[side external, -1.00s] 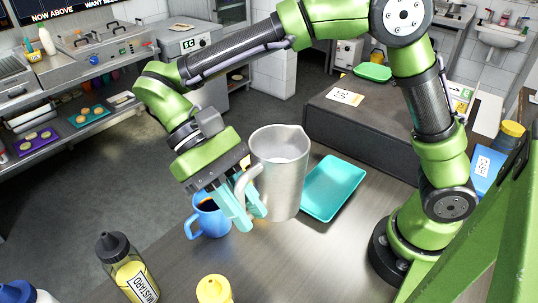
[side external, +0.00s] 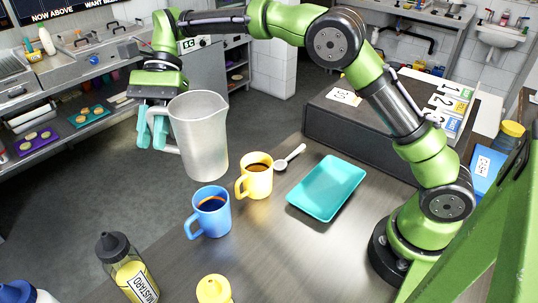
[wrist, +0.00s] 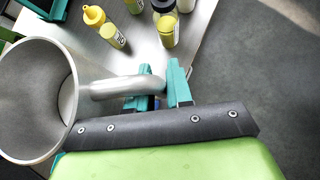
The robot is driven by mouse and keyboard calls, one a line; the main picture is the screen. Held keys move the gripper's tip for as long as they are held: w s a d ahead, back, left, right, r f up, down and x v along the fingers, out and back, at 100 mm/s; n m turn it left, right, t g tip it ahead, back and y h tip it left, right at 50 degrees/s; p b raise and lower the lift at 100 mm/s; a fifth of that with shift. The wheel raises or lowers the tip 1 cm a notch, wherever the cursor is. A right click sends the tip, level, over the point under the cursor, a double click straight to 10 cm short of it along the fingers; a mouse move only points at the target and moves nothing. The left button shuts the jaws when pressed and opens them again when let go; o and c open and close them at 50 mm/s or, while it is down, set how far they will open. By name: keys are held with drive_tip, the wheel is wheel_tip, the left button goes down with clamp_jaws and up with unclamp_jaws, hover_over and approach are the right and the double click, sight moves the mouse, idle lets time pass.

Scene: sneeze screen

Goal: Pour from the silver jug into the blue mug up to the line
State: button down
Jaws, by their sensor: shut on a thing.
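The silver jug (side external: 203,140) hangs in the air, about upright, behind and above the blue mug (side external: 207,214). My gripper (side external: 153,135) is shut on the jug's handle, on the jug's left side. In the wrist view the teal fingers (wrist: 164,88) close around the end of the handle, and the jug (wrist: 30,110) shows its wide grey mouth. I cannot tell how much liquid is inside it. The blue mug stands upright on the table with dark liquid in it, its handle to the left.
A yellow mug (side external: 257,180) with dark liquid stands just right of the blue mug. A spoon (side external: 290,157) and a teal tray (side external: 300,202) lie further right. A mustard bottle (side external: 134,276) and a yellow-capped bottle (side external: 213,290) stand at the front.

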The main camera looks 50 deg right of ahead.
drive_tip(key=w+d+m+t+y, duration=0.25)
drive_tip(key=w+m+t, duration=0.2)
drive_tip(key=w, duration=0.55)
drive_tip(key=shift+t+h, duration=0.25)
drive_tip(key=shift+t, duration=0.3)
drive_tip(key=f, duration=0.5)
drive_tip(key=shift+w+d+f, duration=0.3)
drive_tip(key=shift+w+f, duration=0.05)
drive_tip(key=shift+f, duration=0.05)
drive_tip(key=shift+n, duration=0.25)
drive_tip(key=shift+w+f+t, duration=0.1)
drive_tip(key=shift+t, duration=0.4)
drive_tip(key=shift+f+n+t, duration=0.4)
drive_tip(key=shift+f+n, duration=0.1)
drive_tip(key=shift+f, duration=0.4)
